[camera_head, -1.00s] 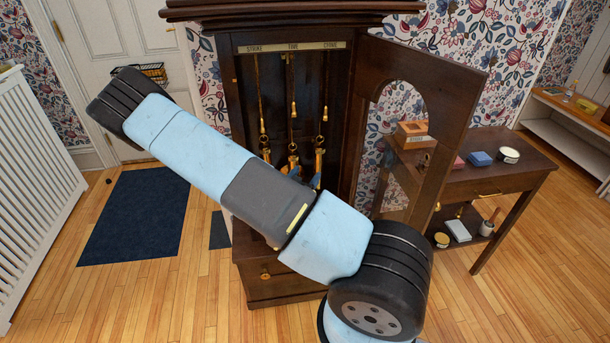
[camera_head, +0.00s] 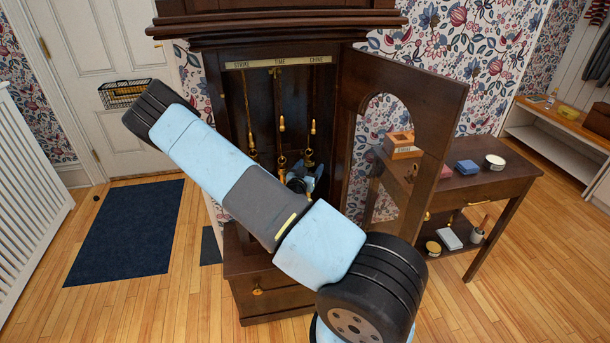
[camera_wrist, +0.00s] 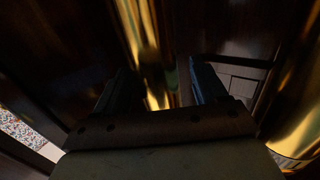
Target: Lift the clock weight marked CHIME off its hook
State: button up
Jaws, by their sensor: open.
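The clock case (camera_head: 212,90) stands open, with STRIKE, TIME and CHIME on its label strip (camera_head: 277,62). The CHIME weight (camera_head: 309,154) hangs under the right label; only its top shows, and my arm and gripper hide the rest. My gripper (camera_head: 302,182) is inside the case, low on the CHIME side. In the wrist view, its open dark fingers (camera_wrist: 162,92) have a shiny brass cylinder (camera_wrist: 146,50) between them. I cannot read a mark on it or tell whether the fingers touch it. Another brass cylinder (camera_wrist: 297,115) is close at the right.
The STRIKE weight (camera_head: 253,155) and TIME weight (camera_head: 282,161) hang close by on the left. The glazed door (camera_head: 428,110) stands open at the right. Beyond it is a side table (camera_head: 490,183) with small items. Wooden floor and a dark mat (camera_head: 125,230) lie left.

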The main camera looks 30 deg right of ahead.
jog(key=shift+w+d, duration=0.35)
jog(key=shift+d, duration=0.05)
jog(key=shift+c, duration=0.3)
grip_shut()
dwell(0.5)
jog(key=shift+c, duration=2.4)
grip_release()
jog(key=shift+r, duration=0.1)
grip_shut()
